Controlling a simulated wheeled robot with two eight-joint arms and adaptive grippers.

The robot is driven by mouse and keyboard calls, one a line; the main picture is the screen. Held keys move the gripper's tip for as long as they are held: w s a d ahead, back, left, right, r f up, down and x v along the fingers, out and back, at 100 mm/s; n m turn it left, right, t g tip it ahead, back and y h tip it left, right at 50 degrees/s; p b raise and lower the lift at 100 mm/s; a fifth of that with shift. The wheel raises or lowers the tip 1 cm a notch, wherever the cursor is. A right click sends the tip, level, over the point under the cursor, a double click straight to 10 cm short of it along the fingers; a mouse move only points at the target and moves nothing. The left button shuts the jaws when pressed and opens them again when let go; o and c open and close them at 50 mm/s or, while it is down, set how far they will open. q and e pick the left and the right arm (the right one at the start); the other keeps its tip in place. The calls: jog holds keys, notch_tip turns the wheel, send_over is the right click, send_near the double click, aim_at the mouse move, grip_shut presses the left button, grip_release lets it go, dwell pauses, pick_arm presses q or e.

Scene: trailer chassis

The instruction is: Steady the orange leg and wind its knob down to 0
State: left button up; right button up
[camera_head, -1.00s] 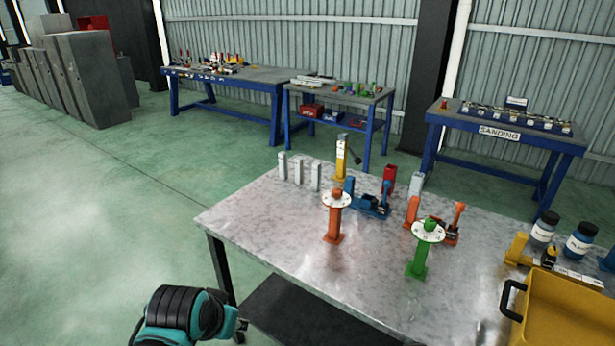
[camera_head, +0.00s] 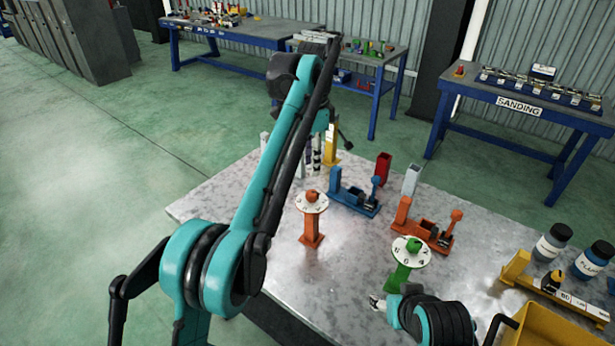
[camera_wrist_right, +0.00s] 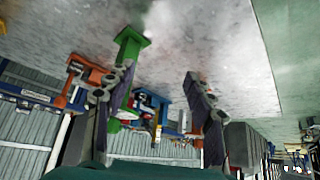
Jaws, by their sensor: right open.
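The orange leg (camera_head: 312,228) stands upright on the metal table in the head view, with a white numbered dial and a small orange knob (camera_head: 311,196) on top. The dial number at its setting is too small to read. My left arm reaches up over the table left of the leg. Its gripper (camera_head: 318,155) is small and partly hidden behind the leg's far side, apart from the knob; its jaws cannot be made out. My right gripper (camera_head: 377,302) is low at the table's near side, right of the orange leg. In the right wrist view its fingers (camera_wrist_right: 158,98) are open and empty.
A green leg (camera_head: 402,272) stands close to my right gripper. Blue (camera_head: 352,200) and orange (camera_head: 425,232) fixtures stand behind. A yellow bin (camera_head: 550,328) is at the near right. The table (camera_head: 220,205) is clear left of the orange leg.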

jog(key=w+a+r+h, duration=0.2)
jog(key=w+a+r, duration=0.15)
jog(key=w, duration=0.55)
jog(key=m+t+h, duration=0.4)
jog(key=m+h, duration=0.1)
jog(key=m, duration=0.1)
send_near(309, 222)
jog(key=x, duration=0.4)
jog(key=shift+w+f, duration=0.1)
jog(key=shift+w+d+f+t, duration=0.15)
jog(key=shift+w+f+t, duration=0.05)
jog(key=shift+w+t, duration=0.15)
jog(key=x, duration=0.6)
jog(key=shift+w+d+f, duration=0.2)
jog(key=shift+w+d, duration=0.05)
